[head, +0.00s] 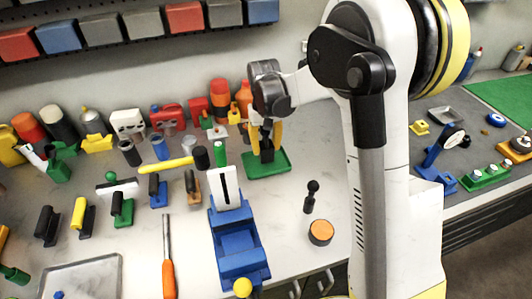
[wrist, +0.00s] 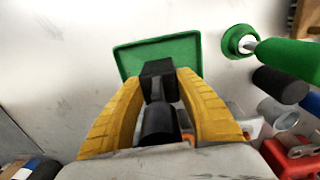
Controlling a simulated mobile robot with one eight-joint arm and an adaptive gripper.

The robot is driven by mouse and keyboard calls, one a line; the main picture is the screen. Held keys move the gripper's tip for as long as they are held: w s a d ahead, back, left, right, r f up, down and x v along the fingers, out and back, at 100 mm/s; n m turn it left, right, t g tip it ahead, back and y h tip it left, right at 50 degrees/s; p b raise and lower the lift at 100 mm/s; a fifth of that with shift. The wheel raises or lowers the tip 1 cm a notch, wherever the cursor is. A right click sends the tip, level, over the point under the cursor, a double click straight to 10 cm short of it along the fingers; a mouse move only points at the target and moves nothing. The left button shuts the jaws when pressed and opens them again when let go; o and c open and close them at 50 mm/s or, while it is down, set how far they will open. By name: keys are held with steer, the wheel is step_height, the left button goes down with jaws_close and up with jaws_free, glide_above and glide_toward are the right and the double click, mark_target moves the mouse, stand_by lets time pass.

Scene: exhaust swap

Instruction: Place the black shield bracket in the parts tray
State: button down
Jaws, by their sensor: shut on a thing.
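My gripper (head: 265,140) has yellow fingers and is shut on a black part, the black shield bracket (head: 267,154), at the back right of the bench. In the wrist view the bracket (wrist: 157,68) shows a dark block beyond the fingertips and a rounded black piece between the fingers of my gripper (wrist: 160,88). A shallow green tray (head: 281,169) lies under the bracket; its rim also shows in the wrist view (wrist: 128,62). The bracket's lower end overlaps the tray in both views; I cannot tell whether it touches the tray floor.
A blue vise (head: 238,245) with a slotted white plate stands in front. A mallet with a yellow handle (head: 165,166) is left of the tray. Bottles and cans line the back wall. A grey metal tray (head: 100,275) is at front left. Bench right of the green tray is fairly clear.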

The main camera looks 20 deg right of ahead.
steer(key=shift+f, duration=1.15)
steer(key=shift+f+b, duration=0.2)
steer(key=shift+b, duration=0.15)
steer(key=c, duration=0.9)
jaws_free()
steer(key=shift+r, duration=0.15)
